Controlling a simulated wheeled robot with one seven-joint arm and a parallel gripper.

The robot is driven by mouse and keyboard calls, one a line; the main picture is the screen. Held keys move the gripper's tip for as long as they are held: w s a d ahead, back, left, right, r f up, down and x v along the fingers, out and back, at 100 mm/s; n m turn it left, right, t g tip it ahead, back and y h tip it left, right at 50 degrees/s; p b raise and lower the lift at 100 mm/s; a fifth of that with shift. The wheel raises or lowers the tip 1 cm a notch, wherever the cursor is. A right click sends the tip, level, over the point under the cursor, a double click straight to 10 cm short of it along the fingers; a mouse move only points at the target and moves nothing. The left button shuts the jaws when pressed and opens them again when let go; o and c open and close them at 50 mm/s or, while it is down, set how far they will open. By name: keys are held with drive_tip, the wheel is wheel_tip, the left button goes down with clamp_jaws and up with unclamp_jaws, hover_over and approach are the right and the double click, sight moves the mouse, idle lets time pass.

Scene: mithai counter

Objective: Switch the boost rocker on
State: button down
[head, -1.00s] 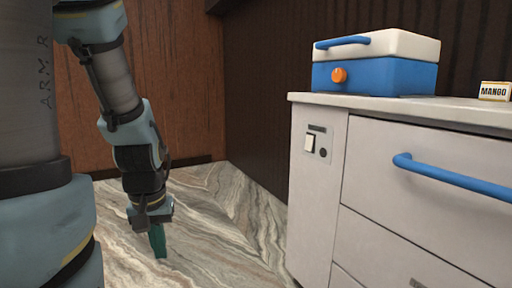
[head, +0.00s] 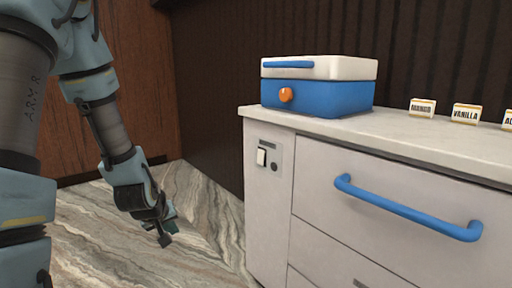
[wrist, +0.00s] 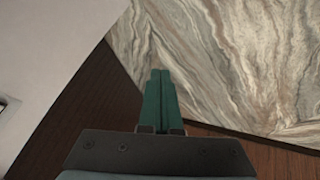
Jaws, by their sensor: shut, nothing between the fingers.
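The white rocker (head: 261,157) sits on a small grey panel on the front of the white counter cabinet, near its upper left corner. A small dark round spot (head: 274,167) is beside it, lower right. I cannot tell from its tilt whether the rocker is on or off. My gripper (head: 171,210) is left of the cabinet and lower than the rocker, apart from both. Its green fingers (wrist: 160,95) are together and empty in the wrist view, with the marbled floor beyond them.
A blue drawer handle (head: 408,208) juts out right of the rocker. On the counter top (head: 400,128) stand a blue and white box with an orange knob (head: 286,95) and small flavour signs (head: 466,113). The marbled floor (head: 100,235) left of the cabinet is clear.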

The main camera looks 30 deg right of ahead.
drive_tip(key=s+d+r+n+t+h+p, duration=0.1)
drive_tip(key=d+r+n+t+h+p, duration=0.2)
drive_tip(key=d, duration=0.7)
drive_tip(key=s+d+r+n+t+h+p, duration=0.2)
drive_tip(key=d+r+n+t+p, duration=0.3)
drive_tip(key=p, duration=0.7)
drive_tip(key=d+r+n+h, duration=0.1)
drive_tip(key=d+r+n, duration=0.1)
drive_tip(key=d+r, duration=0.2)
drive_tip(key=shift+s+d+r+n, duration=0.2)
drive_tip(key=shift+s+d+n, duration=0.1)
drive_tip(key=shift+d+n, duration=0.15)
drive_tip(key=shift+d, duration=0.1)
drive_tip(key=p, duration=0.1)
approach(258, 162)
drive_tip(key=w, duration=0.4)
drive_tip(key=d, duration=0.2)
drive_tip(key=w+d+p, duration=0.1)
drive_tip(key=shift+d+f, duration=0.1)
drive_tip(key=shift+f, duration=0.2)
